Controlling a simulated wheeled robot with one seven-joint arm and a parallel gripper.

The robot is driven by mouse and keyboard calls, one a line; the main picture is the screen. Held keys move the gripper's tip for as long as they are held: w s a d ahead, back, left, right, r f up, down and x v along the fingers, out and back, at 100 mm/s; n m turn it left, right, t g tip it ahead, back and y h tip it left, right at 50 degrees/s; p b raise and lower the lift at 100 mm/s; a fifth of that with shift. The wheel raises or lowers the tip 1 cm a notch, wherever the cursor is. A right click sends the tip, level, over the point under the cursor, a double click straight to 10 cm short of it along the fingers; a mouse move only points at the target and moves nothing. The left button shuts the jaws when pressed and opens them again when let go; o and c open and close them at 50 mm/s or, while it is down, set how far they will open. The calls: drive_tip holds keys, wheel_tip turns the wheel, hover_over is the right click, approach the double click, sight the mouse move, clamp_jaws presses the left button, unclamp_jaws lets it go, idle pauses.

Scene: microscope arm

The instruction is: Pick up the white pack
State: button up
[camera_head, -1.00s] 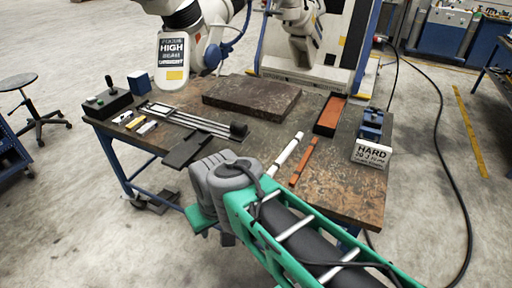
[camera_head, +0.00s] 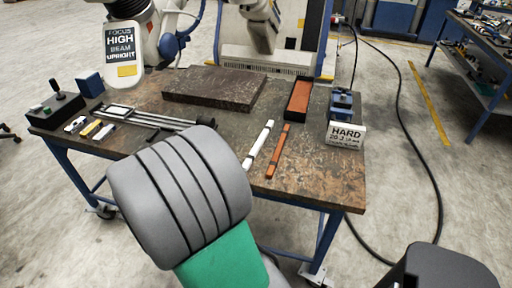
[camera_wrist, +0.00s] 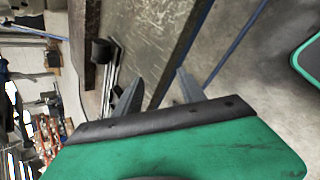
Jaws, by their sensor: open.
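Small packs lie side by side at the left of the workbench in the head view: a white one (camera_head: 76,125), a yellow one (camera_head: 90,128) and another pale one (camera_head: 104,132). I cannot tell which of the pale ones is the white pack. My gripper (camera_wrist: 157,88) shows in the wrist view, its two grey fingers apart with nothing between them. It points at the bench edge, with the floor on the right. No pack is clearly visible in the wrist view. In the head view my grey and green arm hides the gripper and the bench's front middle.
The workbench (camera_head: 330,185) carries a dark slab (camera_head: 214,88), a white rod (camera_head: 258,145), an orange bar (camera_head: 278,150), an orange-lined tray (camera_head: 298,98) and a HARD sign (camera_head: 345,135). A control box (camera_head: 55,108) stands at the left. The microscope head (camera_head: 124,45) overhangs the back left.

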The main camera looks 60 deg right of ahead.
drive_tip(key=s+d+f+n+g+h, duration=0.1)
drive_tip(key=s+d+f+n+h, duration=0.15)
drive_tip(key=s+d, duration=0.35)
drive_tip(key=n+g+h+b, duration=0.1)
drive_tip(key=n+h, duration=0.1)
drive_tip(key=n, duration=0.5)
approach(253, 152)
drive_tip(key=shift+w+d+f+m, duration=0.15)
drive_tip(key=shift+d+f+m, duration=0.15)
drive_tip(key=shift+f, duration=0.15)
drive_tip(key=x, duration=0.8)
drive_tip(key=shift+r, duration=0.25)
clamp_jaws()
drive_tip(key=shift+r+h, duration=0.1)
drive_tip(key=shift+h, duration=0.15)
